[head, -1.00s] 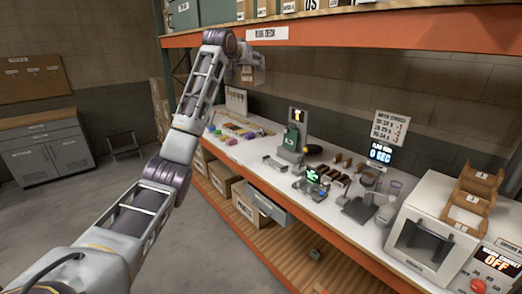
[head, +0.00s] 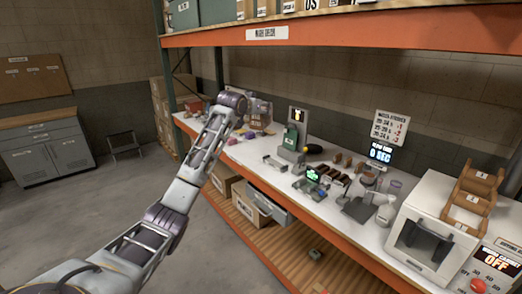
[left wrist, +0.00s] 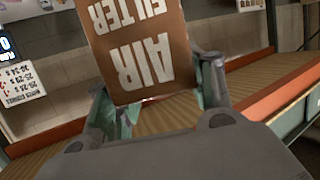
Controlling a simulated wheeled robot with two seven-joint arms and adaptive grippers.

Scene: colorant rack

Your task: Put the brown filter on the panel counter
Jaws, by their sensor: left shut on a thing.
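The brown filter (left wrist: 140,45) is a flat brown box with upside-down white "AIR FILTER" lettering in the left wrist view. My left gripper (left wrist: 158,98) is shut on it, one finger at each side. In the head view my left gripper (head: 252,106) is over the far left part of the white counter (head: 255,174); the filter's outline is hard to make out there. I cannot tell whether the filter touches the counter. No part is labelled as the panel counter. My right gripper is not in view.
The orange shelf beam (head: 350,27) runs above the counter. A green machine (head: 293,138), small parts, a scale (head: 358,207) and a white oven (head: 430,230) crowd the counter's middle and right. Small coloured pieces (head: 250,134) lie near my gripper. Boxes (head: 250,205) stand below.

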